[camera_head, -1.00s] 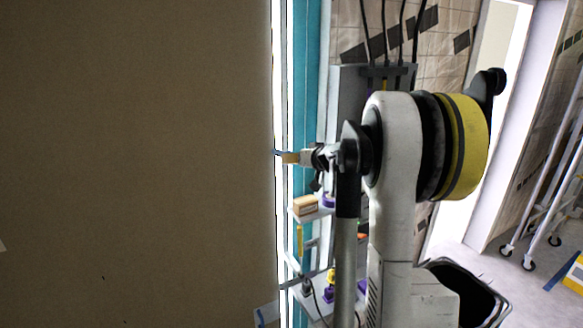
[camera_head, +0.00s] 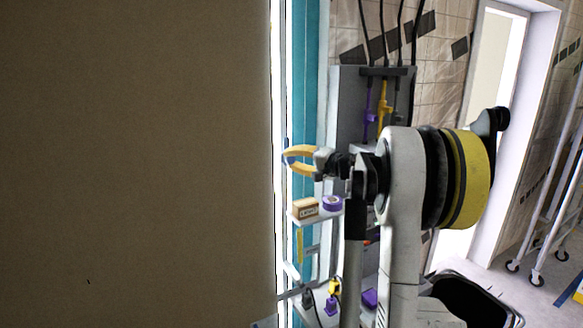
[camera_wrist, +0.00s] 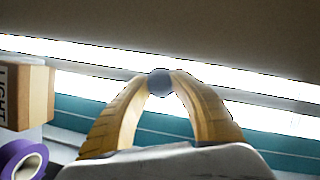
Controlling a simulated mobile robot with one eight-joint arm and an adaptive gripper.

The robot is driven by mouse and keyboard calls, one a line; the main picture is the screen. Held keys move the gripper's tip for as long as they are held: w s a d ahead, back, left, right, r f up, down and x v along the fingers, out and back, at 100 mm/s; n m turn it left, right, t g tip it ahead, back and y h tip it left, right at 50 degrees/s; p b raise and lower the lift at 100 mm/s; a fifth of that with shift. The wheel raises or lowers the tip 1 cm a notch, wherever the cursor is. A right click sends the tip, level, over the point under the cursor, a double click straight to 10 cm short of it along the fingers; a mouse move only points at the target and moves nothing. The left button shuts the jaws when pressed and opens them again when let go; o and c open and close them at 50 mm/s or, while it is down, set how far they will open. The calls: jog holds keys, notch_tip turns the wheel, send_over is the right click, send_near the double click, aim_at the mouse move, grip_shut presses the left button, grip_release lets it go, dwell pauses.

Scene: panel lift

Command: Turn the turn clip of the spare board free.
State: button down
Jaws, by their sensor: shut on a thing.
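My gripper (camera_head: 288,157) is beside the right edge of a large brown board (camera_head: 140,160) that fills the left of the head view. In the wrist view its two curved yellow fingers (camera_wrist: 160,82) close on a small rounded grey-blue piece, which I take to be the turn clip (camera_wrist: 160,80). The fingers hide the clip's sides, and its angle cannot be made out. The board also shows as a brown surface (camera_wrist: 200,30) along the top of the wrist view. I cannot tell whether this is the spare board.
A shelf below my gripper holds a small cardboard box (camera_head: 305,208) and a purple tape roll (camera_head: 332,203). The box also shows in the wrist view (camera_wrist: 38,95). A teal strip (camera_head: 308,80) stands behind. A wheeled metal frame (camera_head: 555,190) is at far right.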

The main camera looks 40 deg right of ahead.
jog(key=m+t+b, duration=0.1)
jog(key=m+b, duration=0.2)
jog(key=shift+f+m, duration=0.15)
jog(key=shift+m, duration=0.15)
jog(key=shift+m+t+y+b, duration=0.3)
jog(key=shift+m+t+b, duration=0.3)
jog(key=shift+m, duration=0.6)
jog(key=c, duration=1.1)
grip_release()
jog(key=shift+w, duration=0.1)
jog(key=shift+c, duration=0.2)
jog(key=s+d, duration=0.1)
jog(key=s, duration=1.1)
jog(key=shift+d+f, duration=0.35)
jog(key=shift+f, duration=0.1)
